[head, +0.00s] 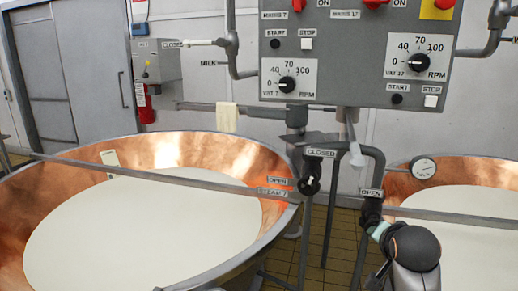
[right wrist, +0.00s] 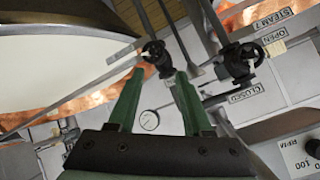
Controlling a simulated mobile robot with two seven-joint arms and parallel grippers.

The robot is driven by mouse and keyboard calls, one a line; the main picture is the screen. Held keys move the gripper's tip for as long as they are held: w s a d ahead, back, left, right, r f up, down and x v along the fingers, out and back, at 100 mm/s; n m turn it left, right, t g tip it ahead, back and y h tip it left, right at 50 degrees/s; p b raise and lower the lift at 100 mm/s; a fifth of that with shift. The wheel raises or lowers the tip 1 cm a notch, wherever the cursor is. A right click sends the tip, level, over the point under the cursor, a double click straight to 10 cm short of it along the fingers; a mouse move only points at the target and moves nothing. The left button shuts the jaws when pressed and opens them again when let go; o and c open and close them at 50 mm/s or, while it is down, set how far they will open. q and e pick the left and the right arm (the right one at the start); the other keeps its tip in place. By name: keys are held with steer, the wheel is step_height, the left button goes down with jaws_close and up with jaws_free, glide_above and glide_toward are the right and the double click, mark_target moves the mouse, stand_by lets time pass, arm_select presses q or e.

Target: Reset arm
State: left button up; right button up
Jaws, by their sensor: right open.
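My right arm (head: 405,255) comes up from the bottom right in the head view, and its gripper is mostly hidden there behind the wrist. In the right wrist view my right gripper (right wrist: 159,74) shows two green fingers, spread apart with nothing clamped between them. A dark valve handle (right wrist: 156,55) appears just beyond and between the fingertips; I cannot tell whether they touch. This seems to be the dark valve (head: 371,212) below the right OPEN label in the head view. My left gripper is not in view.
A large copper vat (head: 165,150) of white liquid fills the left, with another vat (head: 470,172) at right. A rail crosses in front. A steam valve (head: 309,185), pipes and a gauge (head: 423,168) stand close to my right arm. A grey control panel (head: 350,75) hangs above.

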steer(key=s+a+f+n+g+y, duration=0.1)
steer(key=s+f+n+g, duration=0.15)
steer(key=s+f, duration=0.45)
steer(key=s+a+f+n+g, duration=0.1)
steer(key=s+f+n, duration=0.2)
steer(key=s+f, duration=0.45)
steer(key=s+a+f+n+g+y, duration=0.1)
steer(key=s+a+f+n+g, duration=0.15)
steer(key=s+f, duration=0.45)
steer(key=s+a+f+n+g+y, duration=0.1)
steer(key=s+a+f+n, duration=0.2)
steer(key=s, duration=0.9)
steer(key=w+a+f+t+y+p, duration=0.1)
steer(key=w+a+f+t+y, duration=0.1)
steer(key=f, duration=0.6)
steer(key=shift+w+a+f+n+t+p, duration=0.45)
steer(key=shift+w+t, duration=0.95)
steer(key=shift+t, duration=0.4)
steer(key=shift+c, duration=0.2)
